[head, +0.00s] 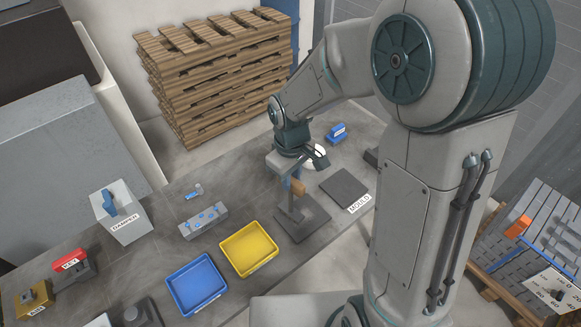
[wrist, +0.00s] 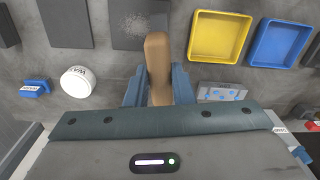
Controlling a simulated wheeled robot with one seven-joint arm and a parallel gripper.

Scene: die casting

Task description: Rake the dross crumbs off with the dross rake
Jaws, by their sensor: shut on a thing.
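My gripper (head: 294,178) is shut on the wooden handle of the dross rake (head: 298,187). The handle also shows between the two blue-grey fingers in the wrist view (wrist: 157,62). The rake hangs down over a dark square plate (head: 316,222), with a grey shaft below the handle. I cannot tell whether its head touches the plate. The dross crumbs (wrist: 136,25) show in the wrist view as a pale speckled patch on the dark plate, just beyond the handle's end. The rake's head is hidden there behind the handle.
A yellow tray (head: 273,264) and a blue tray (head: 170,285) stand left of the plate. A grey block with blue spots (head: 187,232) lies behind them. Another dark slab (head: 345,187) is at the right. A white round tub (wrist: 78,82) and a blue block (head: 337,132) stand near.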

